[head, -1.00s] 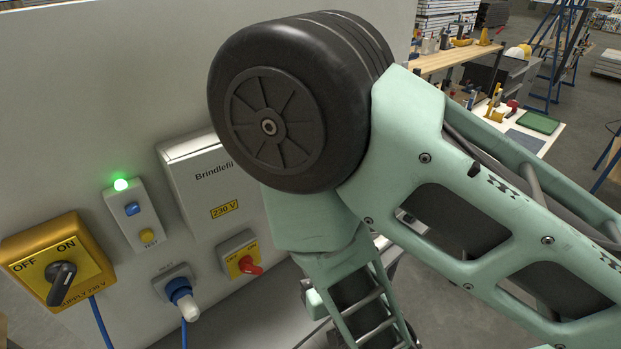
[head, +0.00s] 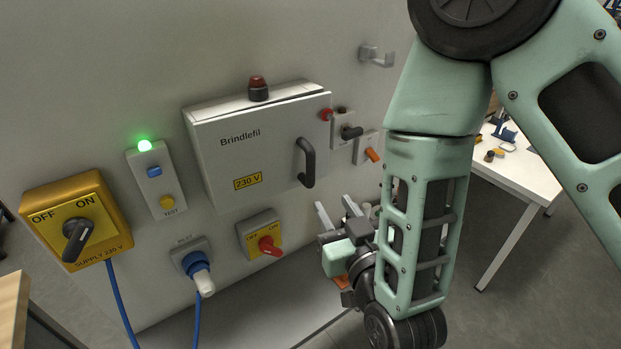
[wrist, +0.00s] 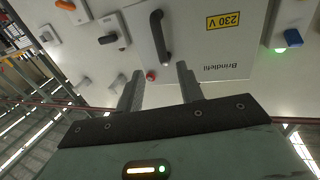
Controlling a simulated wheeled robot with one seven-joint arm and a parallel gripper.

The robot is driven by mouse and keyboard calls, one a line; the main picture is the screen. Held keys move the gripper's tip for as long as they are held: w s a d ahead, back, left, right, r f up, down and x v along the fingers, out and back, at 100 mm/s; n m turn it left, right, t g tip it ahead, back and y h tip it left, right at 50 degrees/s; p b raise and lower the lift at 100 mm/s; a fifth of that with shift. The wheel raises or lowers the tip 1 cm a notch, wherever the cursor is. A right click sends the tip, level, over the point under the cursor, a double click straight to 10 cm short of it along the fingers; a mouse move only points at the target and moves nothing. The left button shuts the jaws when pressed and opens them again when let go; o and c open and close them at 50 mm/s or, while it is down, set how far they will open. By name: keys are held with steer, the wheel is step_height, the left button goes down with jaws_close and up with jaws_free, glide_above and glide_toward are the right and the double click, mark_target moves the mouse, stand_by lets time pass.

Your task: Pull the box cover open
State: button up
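The box is a white wall cabinet marked "Brindlefil" and "230 V". Its front cover (head: 250,150) looks closed in the head view, with a dark curved handle (head: 307,163) near its right edge. The cover also shows upside down in the wrist view (wrist: 205,45), with the handle (wrist: 160,38) beyond the fingers. My gripper (head: 345,215) is below and to the right of the handle, apart from it. In the wrist view its two fingers (wrist: 158,88) are spread with nothing between them. Part of the gripper is hidden behind my wrist in the head view.
A red lamp (head: 258,88) tops the box. Below it are a red rotary switch (head: 268,244) and a plug socket (head: 194,266). A yellow supply switch (head: 78,232) is at left. Small switches (head: 349,134) sit right of the box. A white table (head: 515,170) stands at right.

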steer(key=b, duration=0.8)
glide_toward(312, 170)
steer(key=shift+w, duration=1)
steer(key=p+x, duration=0.1)
steer(key=x, duration=0.1)
steer(key=p+x, duration=0.1)
steer(key=x, duration=0.2)
steer(key=p+x, duration=0.1)
steer(key=x, duration=0.1)
steer(key=shift+w+a+r+p, duration=0.15)
steer(key=shift+a+p, duration=0.2)
steer(key=shift+a, duration=0.05)
steer(key=shift+x, duration=0.75)
steer(key=shift+c, duration=0.3)
jaws_close()
